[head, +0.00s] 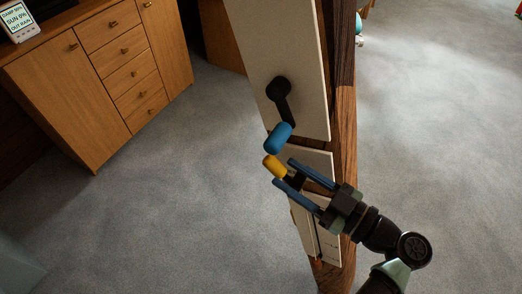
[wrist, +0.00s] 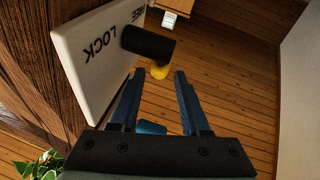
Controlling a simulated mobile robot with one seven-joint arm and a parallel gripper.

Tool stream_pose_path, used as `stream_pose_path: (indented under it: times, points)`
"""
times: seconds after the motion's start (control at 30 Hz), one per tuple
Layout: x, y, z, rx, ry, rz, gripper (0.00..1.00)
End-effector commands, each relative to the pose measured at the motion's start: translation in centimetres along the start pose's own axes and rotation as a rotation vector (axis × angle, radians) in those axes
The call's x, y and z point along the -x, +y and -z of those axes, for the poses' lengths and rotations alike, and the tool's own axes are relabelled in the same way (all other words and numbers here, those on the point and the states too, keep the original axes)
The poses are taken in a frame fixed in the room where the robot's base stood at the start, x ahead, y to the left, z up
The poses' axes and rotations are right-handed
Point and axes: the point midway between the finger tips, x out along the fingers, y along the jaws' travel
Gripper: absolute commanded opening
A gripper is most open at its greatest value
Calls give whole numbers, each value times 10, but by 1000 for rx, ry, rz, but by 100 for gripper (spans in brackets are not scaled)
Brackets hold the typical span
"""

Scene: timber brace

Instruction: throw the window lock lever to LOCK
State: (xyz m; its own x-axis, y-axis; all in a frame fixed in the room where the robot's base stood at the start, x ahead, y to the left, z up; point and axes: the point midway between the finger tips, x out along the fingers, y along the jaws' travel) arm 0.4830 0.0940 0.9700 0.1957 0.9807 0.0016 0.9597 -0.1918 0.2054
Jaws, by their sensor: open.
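In the head view a black lever (head: 283,105) with a blue grip (head: 278,138) hangs down from its pivot on a pale plate on a timber post. A yellow grip (head: 274,166) sits just below the blue one. My gripper (head: 284,171) is open, its fingertips close to the yellow grip; I cannot tell if they touch. In the wrist view a white plate (wrist: 85,75) reads LOCK, with a second word partly hidden. A black cylinder (wrist: 148,43) stands before it, and the yellow grip (wrist: 160,72) shows beyond the fingertips. A blue piece (wrist: 152,128) shows between the finger bases.
The timber post (head: 345,120) stands upright behind the plates. A wooden cabinet (head: 105,75) with a small display (head: 18,22) on it stands at the upper left. Grey carpet (head: 190,210) is clear around the post. Green leaves (wrist: 40,165) show at the lower left of the wrist view.

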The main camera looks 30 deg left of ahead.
Motion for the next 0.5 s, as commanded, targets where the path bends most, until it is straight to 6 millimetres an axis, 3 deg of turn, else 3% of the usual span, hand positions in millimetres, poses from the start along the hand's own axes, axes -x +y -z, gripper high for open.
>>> stream_pose_path:
  times: [0.2,0.5]
  points:
    - [-45,0,2,-2,0,5,46]
    - [-73,0,0,-1,-1,0,46]
